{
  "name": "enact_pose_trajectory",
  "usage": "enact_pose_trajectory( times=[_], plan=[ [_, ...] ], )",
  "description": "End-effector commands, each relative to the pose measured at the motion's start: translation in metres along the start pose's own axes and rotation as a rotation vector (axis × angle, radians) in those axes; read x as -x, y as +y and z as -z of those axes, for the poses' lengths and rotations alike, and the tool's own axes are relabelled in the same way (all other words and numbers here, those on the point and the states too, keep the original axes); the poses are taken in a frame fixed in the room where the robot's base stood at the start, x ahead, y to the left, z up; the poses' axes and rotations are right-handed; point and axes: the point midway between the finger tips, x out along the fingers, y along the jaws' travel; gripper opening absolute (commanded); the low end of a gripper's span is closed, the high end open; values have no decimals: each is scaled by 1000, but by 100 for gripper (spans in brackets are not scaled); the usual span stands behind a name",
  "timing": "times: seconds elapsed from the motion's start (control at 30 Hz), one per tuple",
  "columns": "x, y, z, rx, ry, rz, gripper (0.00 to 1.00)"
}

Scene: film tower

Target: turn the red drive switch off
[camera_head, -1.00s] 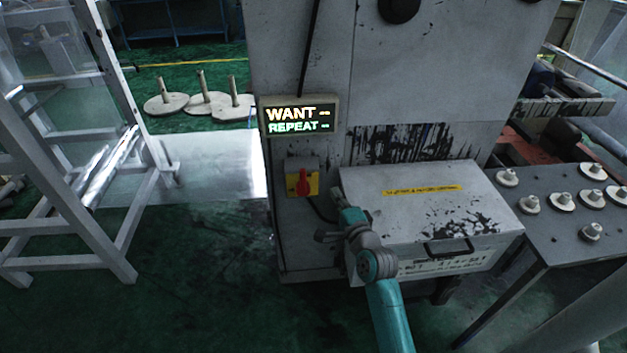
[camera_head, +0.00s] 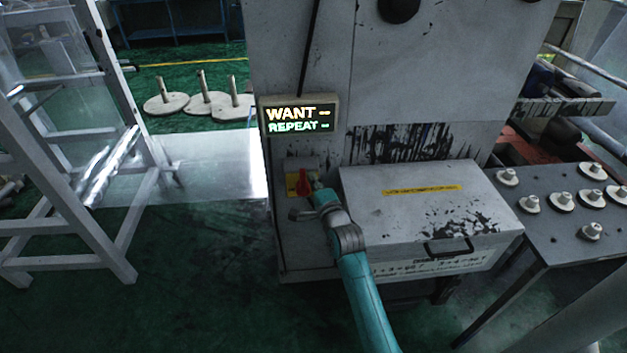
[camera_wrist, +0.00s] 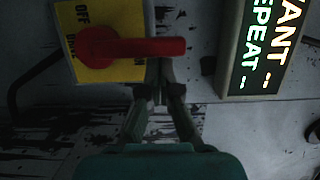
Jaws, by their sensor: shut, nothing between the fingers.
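The red drive switch (camera_head: 304,181) is a rotary handle on a yellow plate, low on the grey cabinet face. In the wrist view its red handle (camera_wrist: 140,47) lies level across the yellow plate (camera_wrist: 95,14), pointing toward the lit sign. "OFF" is printed near the plate's upper edge, and "ON" shows just below the handle. My gripper (camera_head: 315,184) is shut and empty, close at the right of the switch. In the wrist view its fingertips (camera_wrist: 160,70) sit just below the outer part of the handle. I cannot tell whether they touch it.
A lit "WANT / REPEAT" sign (camera_head: 299,115) is above the switch. A grey box (camera_head: 430,215) juts out at the right, near my arm. A table (camera_head: 545,235) with several knobbed discs stands farther right. A metal frame (camera_head: 110,240) is at the left, with open floor between.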

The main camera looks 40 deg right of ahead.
Motion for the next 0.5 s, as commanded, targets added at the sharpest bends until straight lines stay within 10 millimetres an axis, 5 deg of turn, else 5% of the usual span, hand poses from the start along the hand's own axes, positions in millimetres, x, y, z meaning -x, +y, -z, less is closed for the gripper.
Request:
enact_pose_trajectory(
  times=[0.5],
  plan=[
    [-1,-1,-3,41,-1,-11,0]
  ],
)
